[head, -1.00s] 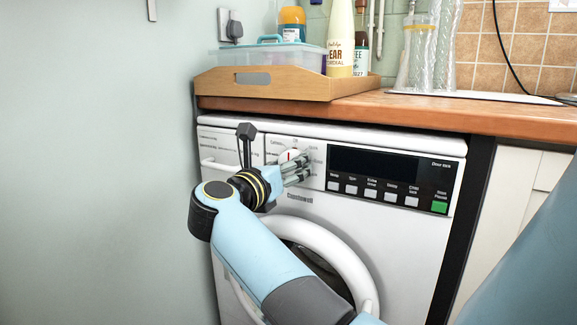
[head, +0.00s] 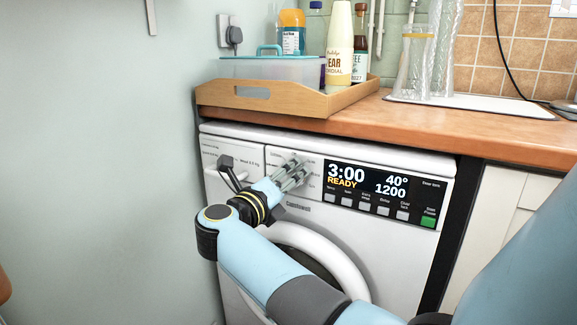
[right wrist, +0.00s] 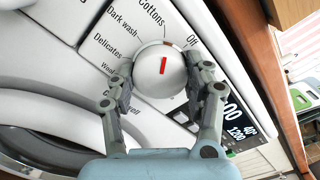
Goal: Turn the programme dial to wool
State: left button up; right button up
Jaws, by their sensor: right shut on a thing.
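The programme dial (right wrist: 150,72) is a round white knob with a red mark on the washing machine (head: 390,260). In the right wrist view the red mark points up and slightly right, between the Cottons and Off labels. Dark wash, Delicates and a partly hidden label starting "Woo" (right wrist: 108,68) follow down the left side. My right gripper (head: 295,172) is shut on the dial, one finger on each side. In the head view its fingers hide most of the dial. My left gripper is not in view.
The lit display (head: 368,182) reads 3:00 READY, 40°, 1200, above a row of buttons. A wooden tray (head: 300,108) with a box and bottles stands on the worktop above. A wall is close at left.

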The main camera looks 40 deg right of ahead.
jog(key=n+p, duration=0.3)
jog(key=shift+r+n, duration=0.3)
jog(key=shift+n+p, duration=0.4)
jog(key=shift+n, duration=0.1)
jog(key=n+p, duration=0.2)
jog(key=shift+n, duration=0.3)
jog(key=n+p, duration=0.2)
jog(key=n, duration=0.1)
jog(key=shift+n, duration=0.4)
jog(key=n+p, duration=0.2)
jog(key=n, duration=0.1)
jog(key=shift+f+n+p, duration=0.1)
jog(key=shift+n+p, duration=0.2)
jog(key=n+p, duration=0.1)
jog(key=n, duration=0.2)
jog(key=shift+a+n+p, duration=0.1)
jog(key=shift+n+p, duration=0.2)
jog(key=shift+p, duration=0.05)
jog(key=n+p, duration=0.1)
jog(key=n, duration=0.2)
jog(key=shift+f, duration=0.1)
pick_arm(q)
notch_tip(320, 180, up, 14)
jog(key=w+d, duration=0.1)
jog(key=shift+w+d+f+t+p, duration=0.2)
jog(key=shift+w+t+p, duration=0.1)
jog(key=shift+p, duration=0.15)
pick_arm(e)
jog(key=shift+f+n, duration=0.1)
jog(key=shift+n, duration=1.6)
